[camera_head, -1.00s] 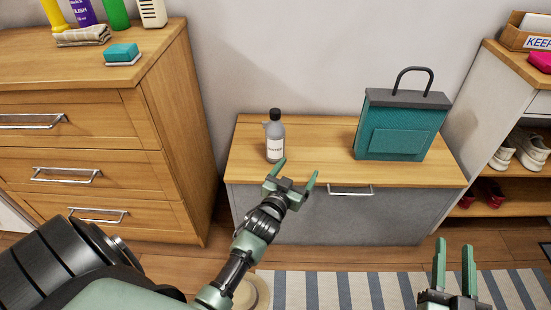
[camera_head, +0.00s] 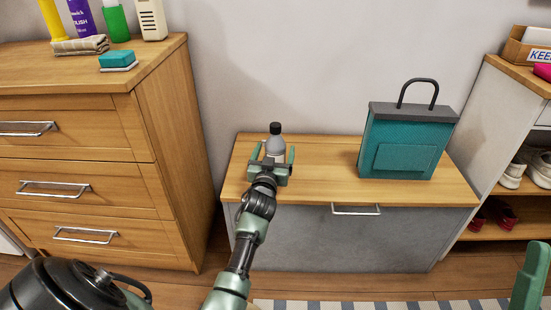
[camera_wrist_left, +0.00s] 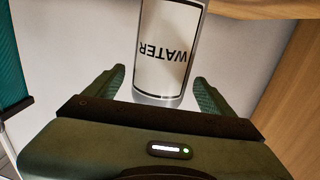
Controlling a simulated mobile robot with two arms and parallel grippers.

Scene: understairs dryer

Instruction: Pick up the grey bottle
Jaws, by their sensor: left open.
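The grey bottle (camera_head: 275,144) with a black cap stands upright on the low wooden-topped cabinet (camera_head: 320,160). In the left wrist view the bottle (camera_wrist_left: 168,45) shows its white WATER label, upside down, just beyond and between my fingers. My left gripper (camera_head: 273,156) is open, in front of the bottle, with one finger to each side; it also shows in the left wrist view (camera_wrist_left: 160,85). The lower part of the bottle is hidden behind the gripper in the head view. Of my right gripper (camera_head: 530,280) only a green finger shows at the lower right edge.
A teal bag (camera_head: 408,140) with a dark handle stands on the cabinet's right part. A wooden chest of drawers (camera_head: 95,140) stands left, with a sponge (camera_head: 117,60) and bottles on top. A shoe shelf (camera_head: 520,190) stands right. The cabinet top between bottle and bag is clear.

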